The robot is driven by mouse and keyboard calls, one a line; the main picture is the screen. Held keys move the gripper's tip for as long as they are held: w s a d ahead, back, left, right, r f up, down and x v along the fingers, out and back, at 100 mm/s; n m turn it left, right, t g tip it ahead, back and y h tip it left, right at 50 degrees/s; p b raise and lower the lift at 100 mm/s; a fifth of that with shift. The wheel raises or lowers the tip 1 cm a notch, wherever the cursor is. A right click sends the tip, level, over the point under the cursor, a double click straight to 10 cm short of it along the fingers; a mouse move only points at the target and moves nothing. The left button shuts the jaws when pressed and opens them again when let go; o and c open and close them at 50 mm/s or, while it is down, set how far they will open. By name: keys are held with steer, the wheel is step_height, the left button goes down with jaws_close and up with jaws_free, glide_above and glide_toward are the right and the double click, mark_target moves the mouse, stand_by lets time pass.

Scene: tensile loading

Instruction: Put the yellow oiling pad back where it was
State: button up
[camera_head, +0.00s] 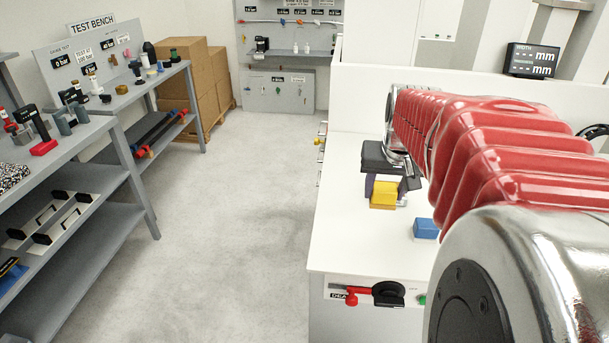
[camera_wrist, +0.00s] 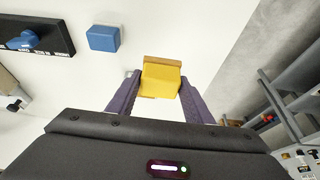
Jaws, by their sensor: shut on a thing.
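The yellow oiling pad (camera_head: 383,194) is a small yellow block with a tan or orange layer along one side. It also shows in the wrist view (camera_wrist: 160,80), between the two purple fingers. My gripper (camera_head: 384,187) is shut on it, over the left part of the white worktop (camera_head: 345,240). In the wrist view my gripper (camera_wrist: 158,88) has a finger on either side of the pad. I cannot tell whether the pad touches the worktop or hangs just above it.
A blue block (camera_head: 426,229) sits on the worktop to the right of the pad. A red-handled lever (camera_head: 362,293) is on the front face below. A dark strip with a blue object (camera_wrist: 35,38) shows in the wrist view. Grey shelves (camera_head: 85,190) stand across the clear floor.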

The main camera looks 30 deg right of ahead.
mark_target(383, 204)
step_height(383, 204, down, 6)
steer(key=shift+r, duration=0.1)
stand_by(0.4)
steer(key=shift+f, duration=1.9)
steer(key=shift+f, duration=0.1)
steer(key=o, duration=1)
steer(key=v, duration=1.2)
steer(key=shift+s, duration=0.1)
